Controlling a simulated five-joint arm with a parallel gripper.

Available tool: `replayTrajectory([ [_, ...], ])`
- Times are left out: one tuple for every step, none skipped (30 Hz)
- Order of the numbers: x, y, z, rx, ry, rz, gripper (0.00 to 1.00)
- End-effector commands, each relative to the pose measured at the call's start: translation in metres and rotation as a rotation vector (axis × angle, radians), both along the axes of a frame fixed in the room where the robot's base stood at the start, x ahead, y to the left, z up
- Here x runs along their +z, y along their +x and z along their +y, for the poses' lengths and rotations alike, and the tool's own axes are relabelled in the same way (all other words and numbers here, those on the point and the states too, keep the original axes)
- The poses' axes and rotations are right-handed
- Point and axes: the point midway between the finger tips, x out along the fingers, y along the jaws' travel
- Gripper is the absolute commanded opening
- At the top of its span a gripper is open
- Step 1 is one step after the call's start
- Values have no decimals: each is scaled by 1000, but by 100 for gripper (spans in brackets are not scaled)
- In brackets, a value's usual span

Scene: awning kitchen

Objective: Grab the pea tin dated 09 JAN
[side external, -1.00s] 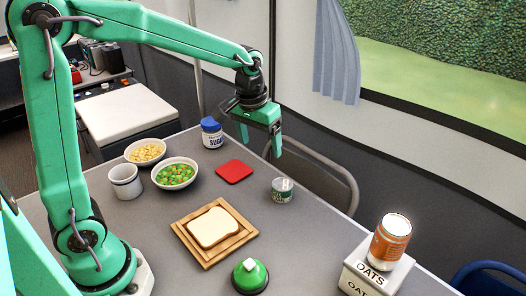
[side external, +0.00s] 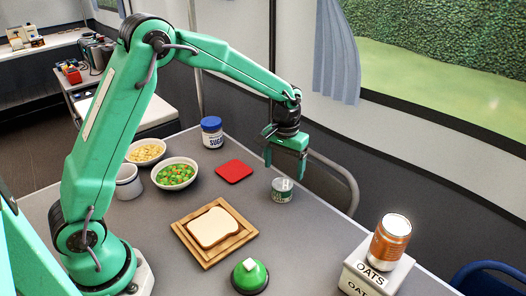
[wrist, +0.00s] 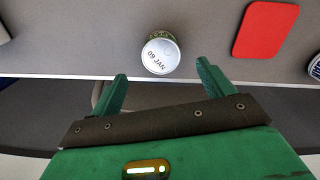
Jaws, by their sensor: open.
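The pea tin (side external: 282,190) is a small, short can with a green and white label, standing upright on the grey table near its far edge. In the wrist view, its pale lid (wrist: 160,56) reads "09 JAN". My gripper (side external: 284,172) is open and empty, with its fingers pointing down above the tin and apart from it. In the wrist view, the tin shows just beyond and between the two green fingertips (wrist: 161,76).
A red mat (side external: 234,171) and a sugar jar (side external: 212,132) are left of the tin. Bread on a wooden board (side external: 205,262) and a green dome (side external: 250,277) are nearer. An orange can (side external: 390,242) stands on an oats box (side external: 372,275). A chair (side external: 338,184) is behind the table.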

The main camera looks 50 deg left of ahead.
Motion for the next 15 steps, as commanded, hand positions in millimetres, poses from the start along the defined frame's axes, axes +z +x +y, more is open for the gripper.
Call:
replayTrajectory([
  [-5,0,0,0,0,2,81],
  [-7,0,0,0,0,2,81],
  [-10,-1,0,0,0,3,81],
  [-13,-1,0,0,0,3,81],
  [-15,-1,0,0,0,2,81],
  [-18,-1,0,0,0,2,81],
  [-20,-1,0,0,0,3,81],
  [-21,-1,0,0,0,3,81],
  [-22,-1,0,0,0,2,81],
  [-22,-1,0,0,0,2,81],
  [-22,-1,0,0,0,2,81],
  [-22,-1,0,0,0,1,81],
  [-22,-1,0,0,0,1,81],
  [-23,-1,0,0,1,1,81],
  [-24,-1,0,0,0,2,81],
])
